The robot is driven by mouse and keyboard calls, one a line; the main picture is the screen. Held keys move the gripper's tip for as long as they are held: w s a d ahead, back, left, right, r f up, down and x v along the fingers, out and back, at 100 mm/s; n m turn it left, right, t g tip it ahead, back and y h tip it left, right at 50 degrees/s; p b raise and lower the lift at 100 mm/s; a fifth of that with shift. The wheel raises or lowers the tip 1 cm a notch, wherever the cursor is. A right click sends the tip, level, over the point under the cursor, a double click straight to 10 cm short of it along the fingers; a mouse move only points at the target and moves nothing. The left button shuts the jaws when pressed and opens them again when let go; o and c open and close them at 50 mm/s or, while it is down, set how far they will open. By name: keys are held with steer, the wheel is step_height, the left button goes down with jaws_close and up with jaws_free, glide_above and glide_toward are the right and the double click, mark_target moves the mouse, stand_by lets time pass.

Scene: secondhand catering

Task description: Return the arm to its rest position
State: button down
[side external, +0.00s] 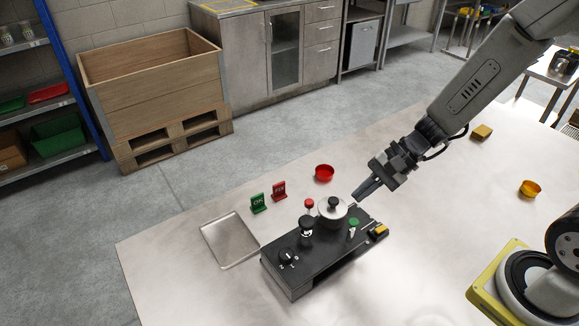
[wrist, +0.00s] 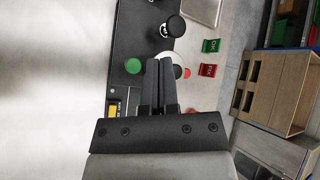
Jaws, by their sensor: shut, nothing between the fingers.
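My gripper (side external: 364,191) is shut and empty, above the right end of a black control box in the side view. In the wrist view the two fingers (wrist: 159,68) lie together and hide part of the box. The black box (side external: 291,279) stands on the metal table (side external: 400,270). I cannot tell the exact gap between fingertips and pot.
An empty metal tray (side external: 230,240), a green OK sign (side external: 258,203) and a red FIX sign (side external: 279,191) stand left of the box. A red bowl (side external: 324,173) is behind it. A yellow bowl (side external: 530,188) and a yellow block (side external: 482,132) are to the right. The front table is clear.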

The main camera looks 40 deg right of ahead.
stand_by(0.7)
steer(key=s+d+r+n+h, duration=0.1)
steer(key=s+d+n+h, duration=0.3)
steer(key=d+n+h, duration=0.3)
steer(key=n+h, duration=0.1)
steer(key=n, duration=0.4)
steer(key=shift+n+h, duration=0.3)
steer(key=shift+h, duration=0.1)
